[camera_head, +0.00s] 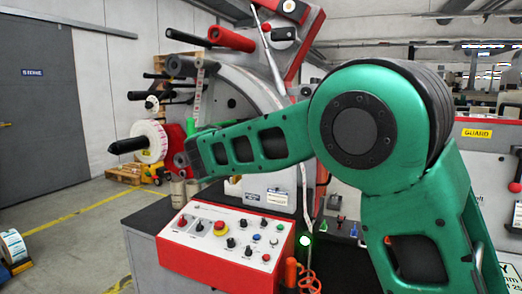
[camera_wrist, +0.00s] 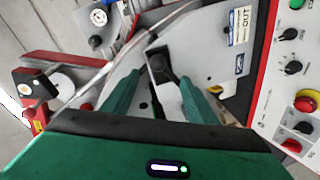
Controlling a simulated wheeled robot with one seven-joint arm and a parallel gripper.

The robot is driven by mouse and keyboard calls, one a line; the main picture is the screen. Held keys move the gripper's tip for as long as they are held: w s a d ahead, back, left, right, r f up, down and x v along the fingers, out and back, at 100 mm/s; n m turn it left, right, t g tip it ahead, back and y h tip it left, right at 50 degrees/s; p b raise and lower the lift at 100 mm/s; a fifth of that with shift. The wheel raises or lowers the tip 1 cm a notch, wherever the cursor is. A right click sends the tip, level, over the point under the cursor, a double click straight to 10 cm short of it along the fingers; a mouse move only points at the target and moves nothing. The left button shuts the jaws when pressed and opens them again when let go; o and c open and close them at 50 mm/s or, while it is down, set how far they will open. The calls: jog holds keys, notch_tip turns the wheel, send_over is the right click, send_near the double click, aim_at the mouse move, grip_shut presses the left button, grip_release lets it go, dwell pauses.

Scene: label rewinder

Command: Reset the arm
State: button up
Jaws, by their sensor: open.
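My green arm (camera_head: 372,130) reaches across the right and middle of the head view, its elbow high and its forearm pointing left over the control panel. The gripper itself is not clearly visible there. In the wrist view my gripper (camera_wrist: 163,88) shows two green fingers spread apart, with nothing held between them. A dark knob and a pale strip on the label rewinder (camera_wrist: 210,45) appear behind the gap; I cannot tell how far away they are.
A red-edged control panel (camera_head: 222,245) with knobs and buttons lies below my forearm. Rollers, including a red one (camera_head: 231,39), and a white label roll (camera_head: 149,142) on a black-tipped spindle stick out to the left. Open floor lies at the left, before the grey door (camera_head: 38,110).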

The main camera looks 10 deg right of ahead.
jog(key=s+d+f+m+g, duration=0.2)
jog(key=s+d+f, duration=0.1)
jog(key=d, duration=0.6)
jog(key=s+d+f+m+g, duration=0.2)
jog(key=s+d+f+g, duration=0.15)
jog(key=d, duration=0.55)
jog(key=s+d+f+m+g+y, duration=0.1)
jog(key=s+d+f+m, duration=0.15)
jog(key=s+d, duration=0.25)
jog(key=s+d+f+m+g, duration=0.1)
jog(key=s+d+f+g, duration=0.1)
jog(key=s+d+f, duration=0.3)
jog(key=s+d+f+m+g+y, duration=0.1)
jog(key=s+d+f+m+g, duration=0.15)
jog(key=s, duration=0.75)
jog(key=s+d+f+m+g+y, duration=0.1)
jog(key=s+d+f+y, duration=0.2)
jog(key=s, duration=0.7)
jog(key=s+a+f+m+g+y, duration=0.1)
jog(key=s+a+f, duration=0.1)
jog(key=s, duration=0.6)
jog(key=s+a+f+m+g+y, duration=0.1)
jog(key=s+a+f+m, duration=0.1)
jog(key=s, duration=0.7)
notch_tip(320, 180, down, 2)
jog(key=shift+a+f+m+g, duration=0.1)
jog(key=shift+a+m+g, duration=0.2)
jog(key=shift+a, duration=0.2)
